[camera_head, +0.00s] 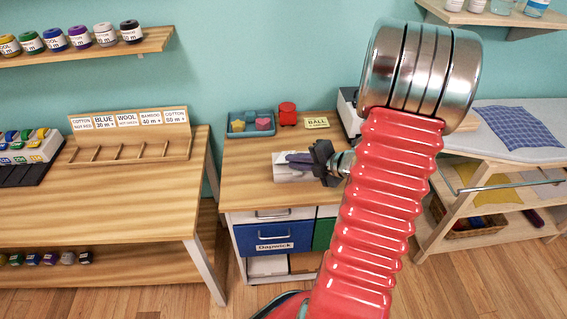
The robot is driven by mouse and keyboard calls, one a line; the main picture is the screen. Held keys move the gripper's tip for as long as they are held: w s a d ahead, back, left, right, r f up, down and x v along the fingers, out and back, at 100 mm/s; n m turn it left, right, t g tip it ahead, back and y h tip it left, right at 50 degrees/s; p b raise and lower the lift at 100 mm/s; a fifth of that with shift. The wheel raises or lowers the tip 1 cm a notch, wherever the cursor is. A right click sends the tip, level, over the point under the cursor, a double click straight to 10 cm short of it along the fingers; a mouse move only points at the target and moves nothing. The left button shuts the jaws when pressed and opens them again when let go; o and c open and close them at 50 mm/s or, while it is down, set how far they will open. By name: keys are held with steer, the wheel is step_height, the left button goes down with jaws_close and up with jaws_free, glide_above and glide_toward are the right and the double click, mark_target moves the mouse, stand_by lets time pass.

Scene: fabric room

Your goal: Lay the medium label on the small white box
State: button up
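A small white box (286,174) sits on the wooden desk, partly hidden by my gripper. My gripper (294,160), with dark purple-grey fingers, points left and lies over or against the top of the box. I cannot tell whether the fingers touch the box or hold anything. A pale yellow card reading "BALL" (317,123) is at the back of the desk. Several white labels stand in a row on a wooden rack (122,152) on the left table, among them "BLUE 30 m" (104,122) and "WOOL" (127,120). I cannot tell which label is the medium one.
A blue tray (236,133) with small shapes and a red object (287,113) stand at the desk's back. A pale box (350,112) stands at the right, partly behind my arm. Drawers, one blue (270,236), are below. The desk's front left is clear.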

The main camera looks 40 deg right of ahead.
steer(key=v, duration=0.6)
steer(key=shift+s, duration=0.2)
stand_by(0.5)
step_height(320, 180, up, 8)
steer(key=s, duration=0.2)
steer(key=shift+s+d+f, duration=0.2)
steer(key=shift+s+d, duration=0.05)
steer(key=shift+s, duration=0.05)
stand_by(0.3)
